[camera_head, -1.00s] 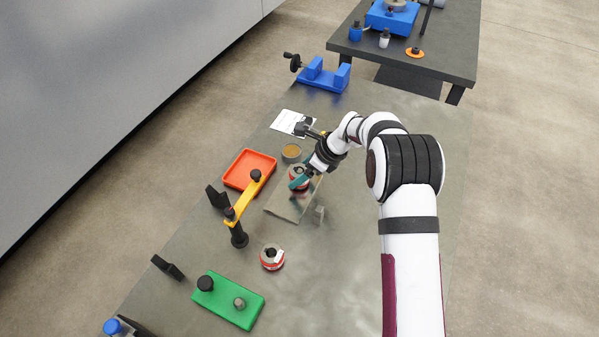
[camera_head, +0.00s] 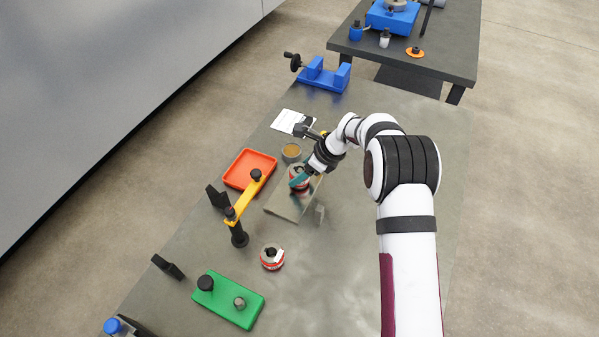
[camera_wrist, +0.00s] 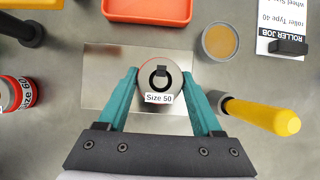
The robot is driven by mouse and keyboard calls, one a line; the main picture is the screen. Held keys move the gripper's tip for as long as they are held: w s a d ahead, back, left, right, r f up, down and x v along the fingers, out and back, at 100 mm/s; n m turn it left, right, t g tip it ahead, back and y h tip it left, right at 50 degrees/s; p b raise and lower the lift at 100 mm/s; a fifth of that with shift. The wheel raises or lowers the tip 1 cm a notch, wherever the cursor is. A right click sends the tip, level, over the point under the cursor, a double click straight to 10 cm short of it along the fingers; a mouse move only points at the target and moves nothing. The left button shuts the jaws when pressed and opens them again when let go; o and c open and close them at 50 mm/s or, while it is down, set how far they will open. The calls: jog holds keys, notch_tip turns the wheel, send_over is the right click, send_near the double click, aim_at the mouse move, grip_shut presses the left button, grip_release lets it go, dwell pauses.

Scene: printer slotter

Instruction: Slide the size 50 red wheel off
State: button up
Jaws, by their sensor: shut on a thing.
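The size 50 wheel (camera_wrist: 161,76) sits on a flat metal plate (camera_wrist: 103,87), between the teal fingers of my gripper (camera_wrist: 160,88). It has a pale top with a dark centre, a red edge and a "Size 50" label. My gripper is shut on it, one finger on each side. In the head view the wheel (camera_head: 297,172) is partly hidden by my gripper (camera_head: 299,179). A second red wheel, labelled size 60 (camera_wrist: 18,92), stands on the table apart from the plate; it also shows in the head view (camera_head: 272,257).
An orange tray (camera_head: 250,169) lies beyond the plate. A yellow arm on a black post (camera_head: 244,203) stands left of it. A round tin (camera_wrist: 219,41) and a yellow-handled tool (camera_wrist: 262,114) are close on the right. A green block (camera_head: 228,300) is at the front.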

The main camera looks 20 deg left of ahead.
jog(key=shift+r, duration=4.05)
